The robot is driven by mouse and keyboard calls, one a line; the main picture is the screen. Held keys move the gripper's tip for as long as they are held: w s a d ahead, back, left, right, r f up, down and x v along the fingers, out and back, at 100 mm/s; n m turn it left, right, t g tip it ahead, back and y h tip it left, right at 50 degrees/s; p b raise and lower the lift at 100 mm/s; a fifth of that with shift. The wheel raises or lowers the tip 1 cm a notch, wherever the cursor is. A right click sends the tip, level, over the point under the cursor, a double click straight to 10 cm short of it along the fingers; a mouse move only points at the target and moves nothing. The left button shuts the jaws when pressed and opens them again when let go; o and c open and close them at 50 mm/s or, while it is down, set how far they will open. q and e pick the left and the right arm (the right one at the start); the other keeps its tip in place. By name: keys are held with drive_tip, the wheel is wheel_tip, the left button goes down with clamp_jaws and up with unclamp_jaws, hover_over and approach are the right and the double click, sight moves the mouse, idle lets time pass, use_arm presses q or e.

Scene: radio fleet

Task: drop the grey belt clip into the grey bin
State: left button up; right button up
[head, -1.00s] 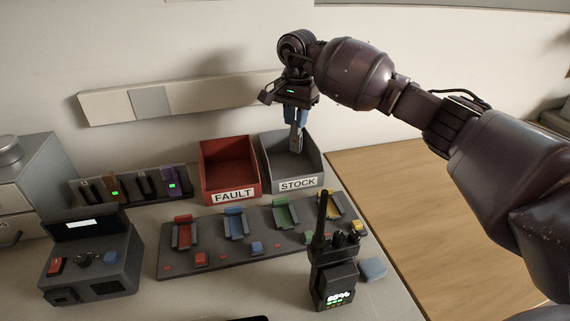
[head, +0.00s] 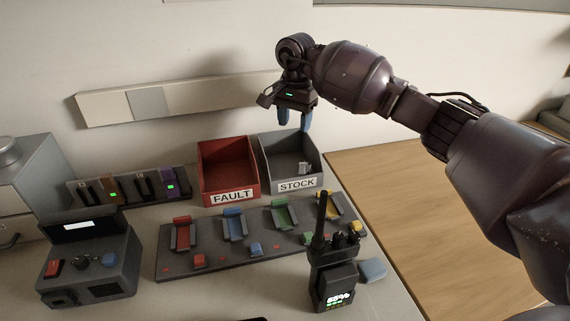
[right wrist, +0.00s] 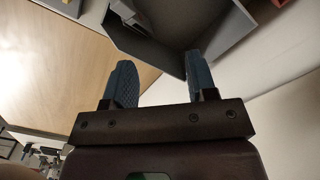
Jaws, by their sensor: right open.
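The grey belt clip (head: 304,168) lies inside the grey bin labelled STOCK (head: 275,168), near its front right. In the right wrist view a light grey piece that looks like the clip (right wrist: 217,22) shows inside the grey bin (right wrist: 160,50). My right gripper (head: 294,118) is above the back of the bin, open and empty. Its two blue fingers stand apart in the right wrist view (right wrist: 160,84). My left gripper is not in view.
A red bin labelled FAULT (head: 224,165) stands left of the grey bin. In front are a board with coloured cradles (head: 205,262) and an upright radio (head: 333,275). A charger rack (head: 125,203) and a dark box (head: 90,270) stand left. The wall is close behind.

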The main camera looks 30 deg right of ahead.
wheel_tip(320, 180, up, 10)
drive_tip(key=p, duration=0.1)
drive_tip(key=shift+r, duration=0.25)
idle(0.5)
